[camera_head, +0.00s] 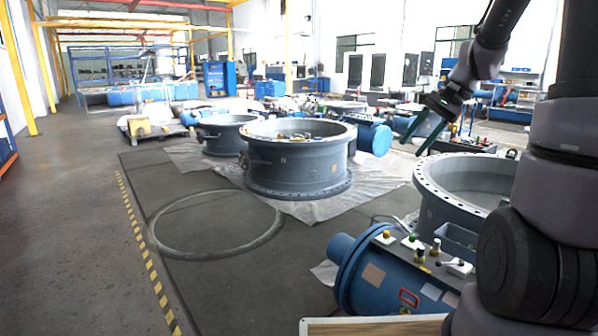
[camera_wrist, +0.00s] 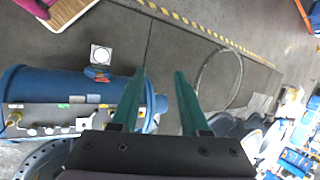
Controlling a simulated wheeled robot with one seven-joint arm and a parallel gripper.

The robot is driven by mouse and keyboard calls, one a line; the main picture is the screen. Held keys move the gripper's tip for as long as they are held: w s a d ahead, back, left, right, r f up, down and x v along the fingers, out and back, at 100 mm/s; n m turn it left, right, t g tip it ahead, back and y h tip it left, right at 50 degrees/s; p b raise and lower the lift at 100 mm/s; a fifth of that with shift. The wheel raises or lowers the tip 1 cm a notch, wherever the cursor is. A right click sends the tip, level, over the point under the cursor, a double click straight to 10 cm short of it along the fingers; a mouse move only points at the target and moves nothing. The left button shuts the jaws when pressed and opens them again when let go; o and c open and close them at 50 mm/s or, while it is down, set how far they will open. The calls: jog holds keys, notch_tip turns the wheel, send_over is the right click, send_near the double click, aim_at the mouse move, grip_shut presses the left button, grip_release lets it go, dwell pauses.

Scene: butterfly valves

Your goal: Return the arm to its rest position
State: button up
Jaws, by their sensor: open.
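My gripper (camera_head: 418,137) is at the upper right in the head view, raised in the air on my dark arm. Its two green fingers are apart with nothing between them. In the wrist view my gripper (camera_wrist: 160,78) also shows open and empty, with the floor behind the fingertips. A blue cylindrical actuator (camera_head: 375,275) lies at the lower right of the head view, below my gripper. It also shows at the left of the wrist view (camera_wrist: 45,88).
A grey valve ring (camera_head: 300,172) stands on sheeting mid-floor, a smaller one (camera_head: 222,138) behind it. Another large ring (camera_head: 435,205) is at the right, partly hidden by my arm. The floor at left (camera_head: 70,230) is clear beside a yellow-black stripe (camera_head: 145,250).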

jog(key=s+a+r+n+t+h, duration=0.2)
jog(key=s+r, duration=0.3)
jog(key=s, duration=0.3)
jog(key=s+a+r+n+t+h, duration=0.1)
jog(key=s+a+r+t+h, duration=0.1)
jog(key=s, duration=0.7)
notch_tip(320, 180, up, 3)
jog(key=shift+f+n+t, duration=0.1)
jog(key=shift+n+t, duration=0.3)
jog(key=shift+t, duration=0.4)
